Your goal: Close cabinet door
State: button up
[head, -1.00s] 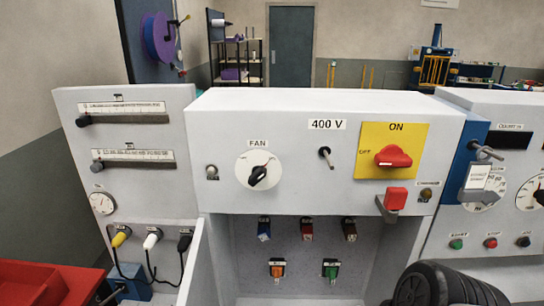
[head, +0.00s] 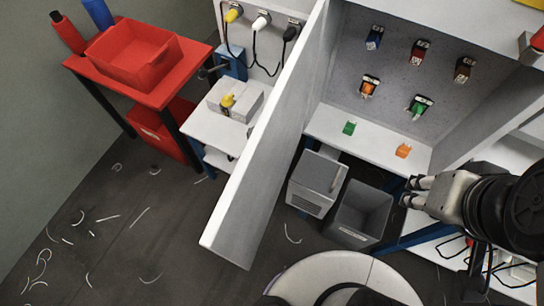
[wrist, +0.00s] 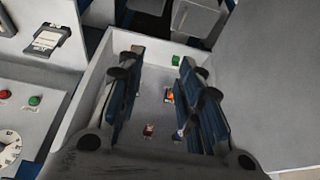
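The cabinet door (head: 265,150) is a pale grey panel standing open at the left side of the cabinet, jutting out over the floor. The cabinet (head: 380,135) is open, with its inner back wall and shelf exposed. My gripper (head: 410,191) is at the right of the head view, in front of the cabinet's right side and well apart from the door. In the wrist view my gripper (wrist: 160,58) has its two fingers spread with nothing between them. A large grey panel (wrist: 265,80) on the right of that view appears to be the door.
Inside the cabinet are several coloured plugs (head: 418,106), with a green tag (head: 349,128) and an orange tag (head: 403,150) on its shelf. Grey bins (head: 362,215) stand below. A red table (head: 190,70) with a red tray (head: 133,55) is at left. Floor around the door looks open, with scattered scraps.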

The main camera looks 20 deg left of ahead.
aim_at(235, 231)
jog(key=k+j, duration=0.5)
jog(key=j, duration=0.15)
jog(key=k+j, duration=0.5)
jog(key=j, duration=0.15)
jog(key=j+u, duration=0.1)
jog(key=j, duration=0.15)
jog(key=k+u, duration=0.15)
jog(key=u, duration=0.25)
